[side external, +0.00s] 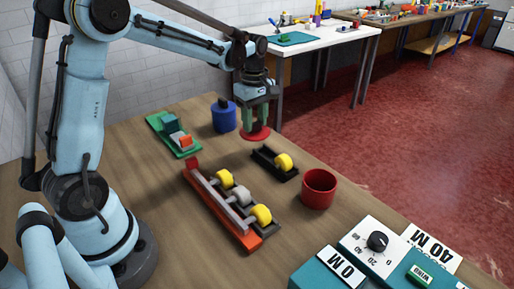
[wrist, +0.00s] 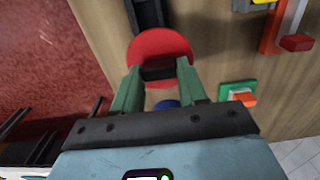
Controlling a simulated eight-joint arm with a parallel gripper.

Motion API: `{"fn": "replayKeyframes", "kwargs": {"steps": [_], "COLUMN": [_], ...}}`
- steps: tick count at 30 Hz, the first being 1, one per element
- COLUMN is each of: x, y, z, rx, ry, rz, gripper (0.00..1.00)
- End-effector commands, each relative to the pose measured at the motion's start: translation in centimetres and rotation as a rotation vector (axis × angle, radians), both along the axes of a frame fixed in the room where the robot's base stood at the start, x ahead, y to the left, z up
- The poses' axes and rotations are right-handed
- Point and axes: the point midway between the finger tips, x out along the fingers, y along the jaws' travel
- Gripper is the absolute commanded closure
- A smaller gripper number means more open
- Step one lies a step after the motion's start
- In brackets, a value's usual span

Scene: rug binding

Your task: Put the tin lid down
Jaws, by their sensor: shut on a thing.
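The tin lid is a red disc (side external: 255,135) with a dark knob. My gripper (side external: 257,118) points down and its green fingers are shut on the knob. In the wrist view the lid (wrist: 160,43) sits flat across the fingertips, with the dark knob between the fingers (wrist: 158,72). The lid appears near the table's far edge, but its height above the wood is hard to tell. An open red tin (side external: 318,189) stands upright to the right, apart from the lid.
A blue container (side external: 223,118) with a dark top stands close left of my gripper. A black tray (side external: 275,165) with a yellow roll lies in front. A red rack (side external: 232,212) of rolls, a green tray (side external: 173,135) and teal control boxes (side external: 375,250) occupy the table (side external: 150,205).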

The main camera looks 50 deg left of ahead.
Motion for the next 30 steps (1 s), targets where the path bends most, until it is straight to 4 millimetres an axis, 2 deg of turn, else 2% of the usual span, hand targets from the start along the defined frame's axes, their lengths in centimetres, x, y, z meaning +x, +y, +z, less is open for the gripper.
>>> {"fn": "replayKeyframes", "kwargs": {"steps": [3,9,12,21,30], "x": [0.5,0.9,1.0,1.0,1.0], "y": [2.4,4.4,4.7,4.6,4.6], "z": [-1.5,-2.7,-3.2,-6.7,-6.9], "rx": [0.0,0.0,0.0,0.0,0.0], "ry": [0.0,0.0,0.0,0.0,0.0], "rz": [0.003,-0.001,-0.002,-0.003,-0.003], "gripper": [0.88,0.88,0.88,0.88,0.88]}}
